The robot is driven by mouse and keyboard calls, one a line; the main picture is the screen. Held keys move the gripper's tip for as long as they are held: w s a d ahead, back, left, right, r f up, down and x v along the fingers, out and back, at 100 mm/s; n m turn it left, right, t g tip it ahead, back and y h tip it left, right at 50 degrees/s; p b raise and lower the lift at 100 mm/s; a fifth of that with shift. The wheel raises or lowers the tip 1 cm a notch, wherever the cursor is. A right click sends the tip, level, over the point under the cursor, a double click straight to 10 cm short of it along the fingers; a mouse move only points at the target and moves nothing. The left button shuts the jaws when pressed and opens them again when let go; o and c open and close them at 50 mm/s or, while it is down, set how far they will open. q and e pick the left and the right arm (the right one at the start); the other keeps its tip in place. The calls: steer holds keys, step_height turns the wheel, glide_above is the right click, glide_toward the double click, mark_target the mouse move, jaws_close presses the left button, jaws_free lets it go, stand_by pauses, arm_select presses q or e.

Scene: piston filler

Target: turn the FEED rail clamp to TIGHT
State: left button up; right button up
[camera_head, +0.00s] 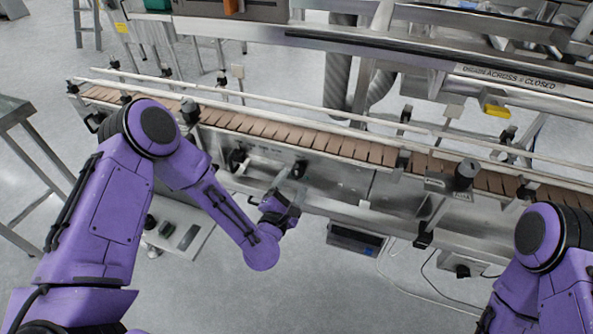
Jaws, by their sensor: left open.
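A conveyor (270,132) with brown slats and guide rails runs across the view. Dark round-topped knobs stand at its near rail, one at left (190,110) and one at right (467,171). The right knob has a small plate by it, too small to read, so I cannot tell which is the FEED rail clamp or its setting. My left gripper (284,190) is open in front of the conveyor's metal side, between these knobs and apart from both. Its fingertips are small and partly hidden. My right arm enters at lower right; its gripper is out of view.
Black fittings (237,160) sit on the conveyor's near side. Cables lie on the open floor at right.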

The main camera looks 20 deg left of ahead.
mark_target(298, 173)
arm_select(q)
steer(key=shift+w+d, duration=0.1)
steer(key=shift+w, duration=1.85)
steer(key=c, duration=1.1)
steer(key=shift+o, duration=0.2)
